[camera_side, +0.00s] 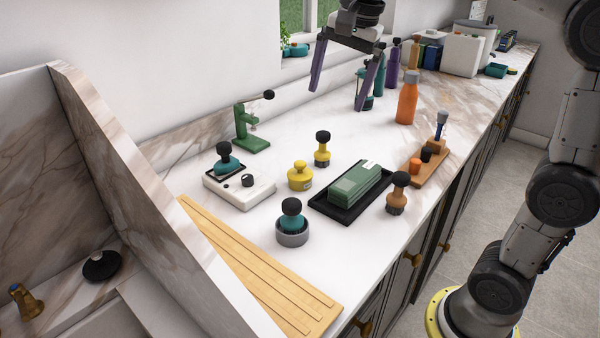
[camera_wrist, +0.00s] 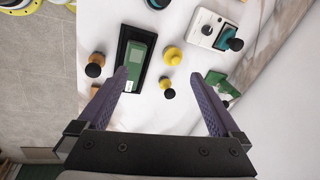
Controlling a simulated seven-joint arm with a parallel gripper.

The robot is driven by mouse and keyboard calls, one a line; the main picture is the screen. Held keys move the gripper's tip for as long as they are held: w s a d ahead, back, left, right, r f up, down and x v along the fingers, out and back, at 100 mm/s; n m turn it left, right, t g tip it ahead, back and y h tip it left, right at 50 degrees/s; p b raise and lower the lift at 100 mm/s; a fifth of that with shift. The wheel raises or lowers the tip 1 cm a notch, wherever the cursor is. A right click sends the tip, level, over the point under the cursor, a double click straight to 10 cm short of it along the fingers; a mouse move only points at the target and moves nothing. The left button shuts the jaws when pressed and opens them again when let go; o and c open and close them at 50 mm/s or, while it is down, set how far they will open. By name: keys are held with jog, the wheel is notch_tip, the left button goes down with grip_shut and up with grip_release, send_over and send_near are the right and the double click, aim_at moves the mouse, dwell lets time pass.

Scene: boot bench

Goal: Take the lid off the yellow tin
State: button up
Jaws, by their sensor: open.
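The yellow tin (camera_side: 300,178) stands upright on the white marble counter, with a yellow knobbed lid (camera_side: 300,166) on top. In the wrist view the yellow tin (camera_wrist: 173,56) shows from above, ahead of and between my fingers. My gripper (camera_side: 338,101) is open and empty, high above the counter and behind the tin in the side view. Its two purple fingers also show in the wrist view (camera_wrist: 168,76), spread wide apart and touching nothing.
A yellow brush with a black knob (camera_side: 322,150) stands close behind the tin. A black tray (camera_side: 345,205) holds a green block to its right. A white scale (camera_side: 238,192) is to its left, and a teal brush in a grey bowl (camera_side: 292,232) stands in front. An orange bottle (camera_side: 407,98) stands farther back.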

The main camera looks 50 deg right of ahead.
jog(key=w+d+f+m+g, duration=0.1)
jog(key=w+d+f+m, duration=0.1)
jog(key=w, duration=0.5)
jog(key=g, duration=0.2)
send_over(300, 162)
jog(key=shift+m, duration=0.3)
jog(key=f, duration=1.1)
jog(key=a+f, duration=0.1)
jog(key=f, duration=0.5)
jog(key=shift+d+f, duration=0.15)
jog(key=shift+f, duration=0.85)
jog(key=shift+d+f, duration=0.2)
jog(key=shift+f, duration=0.75)
jog(key=shift+d+f, duration=0.15)
jog(key=shift+f, duration=0.85)
jog(key=c, duration=1.1)
